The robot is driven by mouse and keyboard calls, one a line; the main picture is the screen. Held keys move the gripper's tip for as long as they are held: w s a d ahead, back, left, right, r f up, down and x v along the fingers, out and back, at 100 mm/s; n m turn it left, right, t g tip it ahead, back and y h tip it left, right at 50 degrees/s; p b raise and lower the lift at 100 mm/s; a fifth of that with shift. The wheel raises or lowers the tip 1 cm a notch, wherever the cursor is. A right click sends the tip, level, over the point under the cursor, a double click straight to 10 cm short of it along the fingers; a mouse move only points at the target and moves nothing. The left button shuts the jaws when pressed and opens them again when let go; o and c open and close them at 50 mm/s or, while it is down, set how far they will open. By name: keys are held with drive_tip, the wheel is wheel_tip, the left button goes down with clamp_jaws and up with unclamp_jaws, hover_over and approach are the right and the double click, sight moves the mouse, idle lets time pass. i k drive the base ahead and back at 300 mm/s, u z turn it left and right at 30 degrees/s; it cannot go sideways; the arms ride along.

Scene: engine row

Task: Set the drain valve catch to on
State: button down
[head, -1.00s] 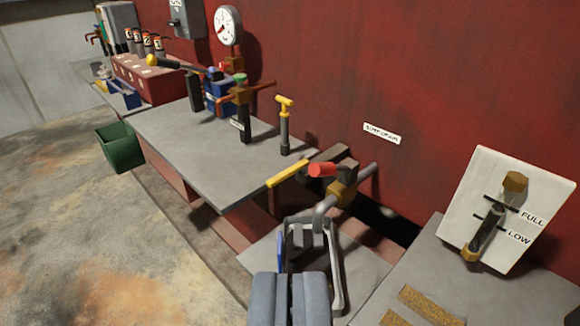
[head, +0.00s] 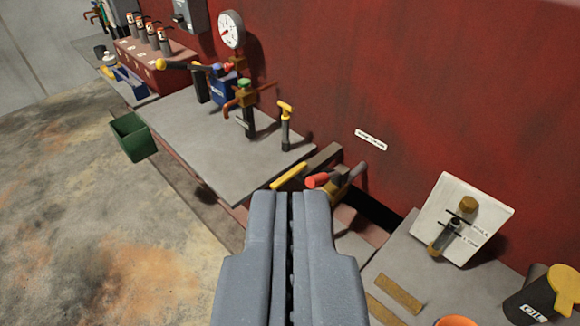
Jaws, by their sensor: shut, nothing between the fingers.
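The drain valve is low by the red wall, under a small white label (head: 370,139) too blurred to read. Its yellow lever (head: 289,177) and red-tipped handle (head: 317,180) show just beyond my gripper (head: 283,197). Which of these parts is the catch I cannot tell. A grey pipe (head: 356,173) runs back toward the wall. My gripper is shut and empty, its fingertips just below the yellow lever in the picture. It hides the lower valve and outlet. I cannot tell whether it touches anything.
A grey bench (head: 225,140) holds a yellow-topped post (head: 285,125) and a green-capped valve (head: 244,95). A green bin (head: 133,137) hangs at its front. On the right stand a level gauge board (head: 480,205) and an oil can (head: 535,300). The floor on the left is clear.

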sight(301, 168)
drive_tip(key=z, duration=0.05)
drive_tip(key=k, duration=0.65)
drive_tip(key=u, duration=0.65)
drive_tip(key=i, duration=1.55)
drive_tip(key=z, duration=0.4)
